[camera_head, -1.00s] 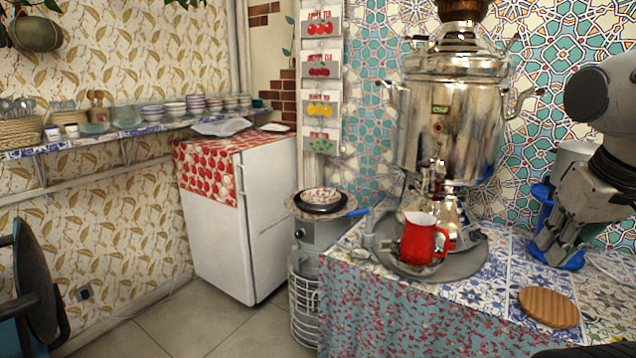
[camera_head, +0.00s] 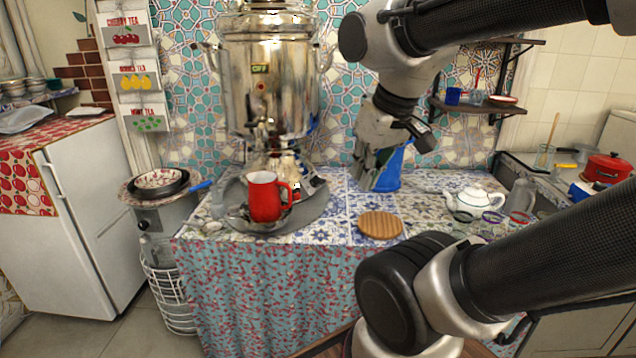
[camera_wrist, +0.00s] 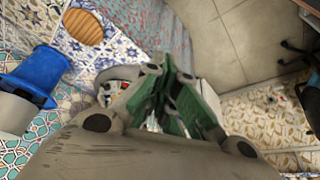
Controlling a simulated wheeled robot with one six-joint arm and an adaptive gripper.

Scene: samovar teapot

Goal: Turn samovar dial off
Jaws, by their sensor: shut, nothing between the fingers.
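The samovar (camera_head: 285,100), tall and shiny metal, stands on the tiled table against the patterned wall in the head view. A small green label (camera_head: 261,69) on its front appears to read OFF, with a red spot below it. I cannot clearly make out the dial. My gripper (camera_head: 370,180) hangs right of the samovar, apart from it, in front of a blue vessel (camera_head: 390,172). It is shut and empty. In the wrist view my gripper (camera_wrist: 180,105) shows its green finger pads pointing down the picture's middle.
A red mug (camera_head: 264,197) stands on a metal tray (camera_head: 312,208) before the samovar. A round wooden board (camera_head: 380,225) lies right of it. A white teapot (camera_head: 473,202) and cups stand farther right. The white fridge (camera_head: 85,215) is at left.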

